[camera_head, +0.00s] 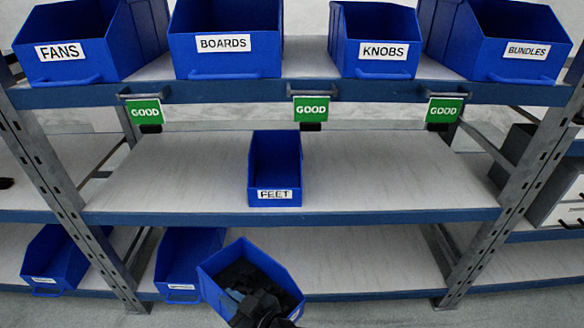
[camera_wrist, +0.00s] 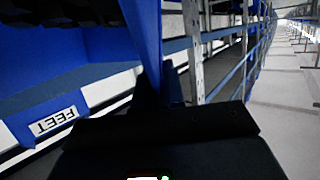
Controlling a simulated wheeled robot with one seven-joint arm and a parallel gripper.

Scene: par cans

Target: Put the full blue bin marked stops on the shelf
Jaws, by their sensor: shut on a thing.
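A blue bin (camera_head: 218,262) with dark contents is tilted in front of the lowest shelf level in the head view. Its label is not visible, so I cannot read its marking. My gripper (camera_head: 262,302) is shut on this bin at its near side; the fingertips are mostly hidden against the dark contents. In the wrist view a blue wall (camera_wrist: 146,45), which looks like the held bin's, stands beside the dark gripper body. The middle shelf (camera_head: 380,170) of the rack holds one blue bin marked FEET (camera_head: 274,160), with wide bare board on both sides.
Bins marked FANS (camera_head: 85,78), BOARDS (camera_head: 225,62), KNOBS (camera_head: 384,70) and BUNDLES (camera_head: 500,70) stand on the top shelf. Green GOOD tags (camera_head: 310,109) hang under its edge. Two blue bins (camera_head: 65,252) (camera_head: 185,262) stand low at left. Slotted uprights (camera_head: 70,170) flank the bay.

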